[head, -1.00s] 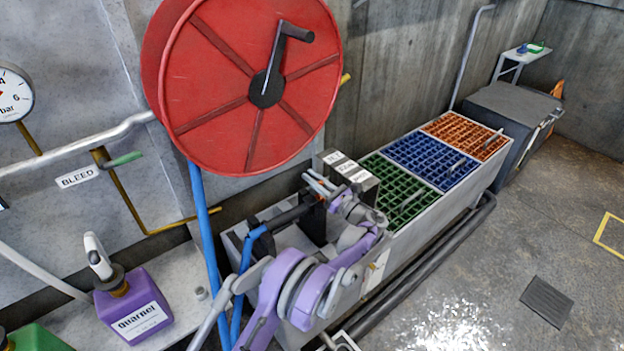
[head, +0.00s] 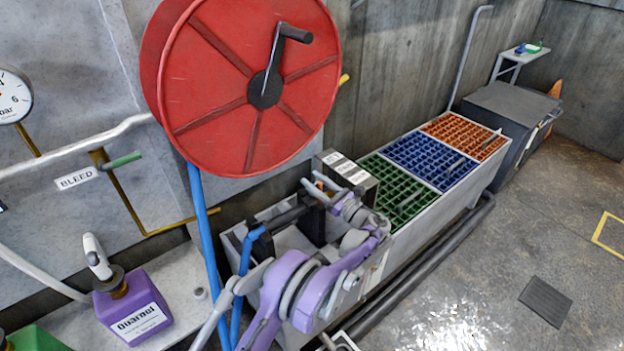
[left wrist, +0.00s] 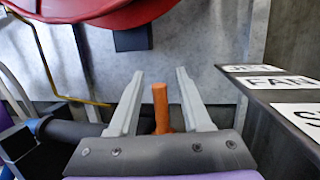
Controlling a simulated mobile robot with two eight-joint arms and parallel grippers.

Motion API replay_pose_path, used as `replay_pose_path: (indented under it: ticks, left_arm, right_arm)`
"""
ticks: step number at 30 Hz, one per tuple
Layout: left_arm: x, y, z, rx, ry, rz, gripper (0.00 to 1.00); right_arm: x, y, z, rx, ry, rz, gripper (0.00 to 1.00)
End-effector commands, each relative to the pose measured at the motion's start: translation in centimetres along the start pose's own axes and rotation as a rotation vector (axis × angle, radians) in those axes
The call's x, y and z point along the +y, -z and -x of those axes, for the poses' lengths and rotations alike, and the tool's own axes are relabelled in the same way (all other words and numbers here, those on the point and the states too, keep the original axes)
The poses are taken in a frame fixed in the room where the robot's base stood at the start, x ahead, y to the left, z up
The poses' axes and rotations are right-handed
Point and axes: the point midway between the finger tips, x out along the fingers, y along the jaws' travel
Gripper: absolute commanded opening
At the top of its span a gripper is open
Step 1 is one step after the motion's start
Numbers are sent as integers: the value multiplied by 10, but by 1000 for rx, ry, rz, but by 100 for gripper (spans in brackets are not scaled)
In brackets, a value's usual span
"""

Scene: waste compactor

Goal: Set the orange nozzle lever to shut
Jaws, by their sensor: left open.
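The orange nozzle lever (left wrist: 161,108) stands up between the two pale fingers of my left gripper (left wrist: 159,73) in the left wrist view. The fingers are open, with a gap showing on each side of the lever. In the head view my left gripper (head: 318,187) is over the dark nozzle (head: 290,216), at the end of the blue hose. The nozzle's dark body (left wrist: 75,130) also shows at lower left in the wrist view. The lever's base is hidden behind the gripper's palm. My right gripper is not in view.
A dark block (head: 350,177) with several white labels, FAN among them, stands close right of the gripper. The red hose reel (head: 215,110) hangs above. Green, blue and orange grates (head: 435,163) lie beyond. A purple jug (head: 133,305) stands at lower left.

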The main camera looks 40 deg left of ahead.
Motion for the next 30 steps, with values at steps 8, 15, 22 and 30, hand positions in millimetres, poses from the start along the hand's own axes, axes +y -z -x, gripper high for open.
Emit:
replay_pose_path:
  ticks: [8,15,22,30]
  left_arm:
    - [0,-1,58,1,2,2,48]
    - [0,0,90,1,1,0,48]
    - [0,0,96,0,-1,0,48]
    - [3,-2,92,23,-2,14,23]
  right_arm:
    - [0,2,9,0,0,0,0]
    - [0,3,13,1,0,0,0]
    - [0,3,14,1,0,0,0]
    - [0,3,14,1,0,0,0]
